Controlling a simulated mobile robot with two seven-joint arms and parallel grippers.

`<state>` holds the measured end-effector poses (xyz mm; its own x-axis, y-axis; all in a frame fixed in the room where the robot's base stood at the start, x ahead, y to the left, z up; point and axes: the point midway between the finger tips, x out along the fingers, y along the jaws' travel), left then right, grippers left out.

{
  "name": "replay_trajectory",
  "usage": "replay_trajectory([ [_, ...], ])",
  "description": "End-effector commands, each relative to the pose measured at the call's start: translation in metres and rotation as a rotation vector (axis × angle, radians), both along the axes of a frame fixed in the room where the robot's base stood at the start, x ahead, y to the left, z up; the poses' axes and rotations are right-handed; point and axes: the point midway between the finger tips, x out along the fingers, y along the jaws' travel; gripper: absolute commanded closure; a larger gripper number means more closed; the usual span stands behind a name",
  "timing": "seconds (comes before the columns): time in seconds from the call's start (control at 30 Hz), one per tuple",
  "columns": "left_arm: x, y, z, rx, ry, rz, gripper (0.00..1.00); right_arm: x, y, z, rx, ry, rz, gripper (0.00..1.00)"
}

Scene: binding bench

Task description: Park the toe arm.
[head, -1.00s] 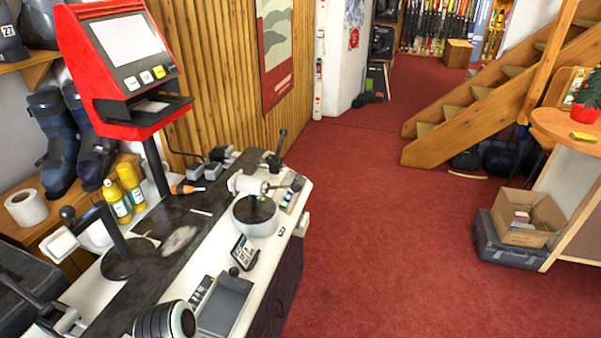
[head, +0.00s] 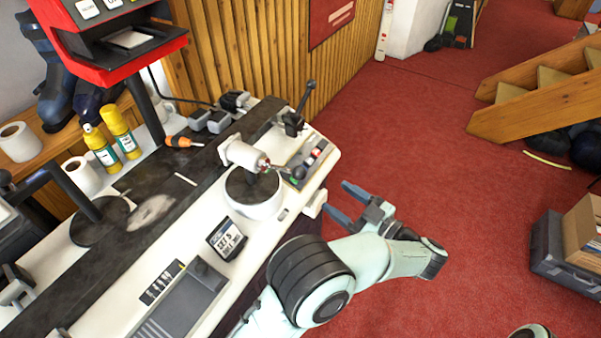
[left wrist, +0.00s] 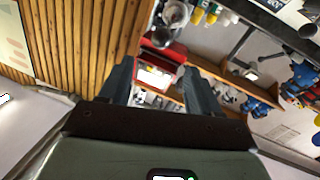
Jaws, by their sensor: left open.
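My left gripper (head: 338,202) is open and empty, over the red floor just off the bench's right edge. Its two dark fingers also show spread in the left wrist view (left wrist: 158,80). A black bent arm on a round black foot (head: 99,222) stands further left. I cannot tell which is the toe arm. A small black lever (head: 307,97) stands at the far end. My gripper touches none of these.
A small sign (head: 226,238) and a grey tray (head: 180,305) lie on the near bench. Yellow bottles (head: 120,132) and a red screen unit (head: 110,40) stand behind. Wooden stairs (head: 535,110) and a dark case (head: 560,262) are to the right. Red floor between is clear.

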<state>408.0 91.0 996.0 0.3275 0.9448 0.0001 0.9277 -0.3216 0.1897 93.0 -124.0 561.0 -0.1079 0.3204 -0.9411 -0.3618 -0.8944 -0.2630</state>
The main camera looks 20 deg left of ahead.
Motion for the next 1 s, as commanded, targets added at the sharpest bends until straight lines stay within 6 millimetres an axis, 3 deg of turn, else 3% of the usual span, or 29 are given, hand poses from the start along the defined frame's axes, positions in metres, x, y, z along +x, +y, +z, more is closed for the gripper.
replay_trajectory([
  [0.6,0.037,0.107,0.000,0.000,-0.001,0.002,0.37,0.002,0.000,0.007,0.000,-0.002,0.000,0.57],
  [1.0,0.042,0.122,0.000,0.000,0.000,-0.002,0.37,0.003,0.000,0.008,0.000,-0.003,0.000,0.57],
])
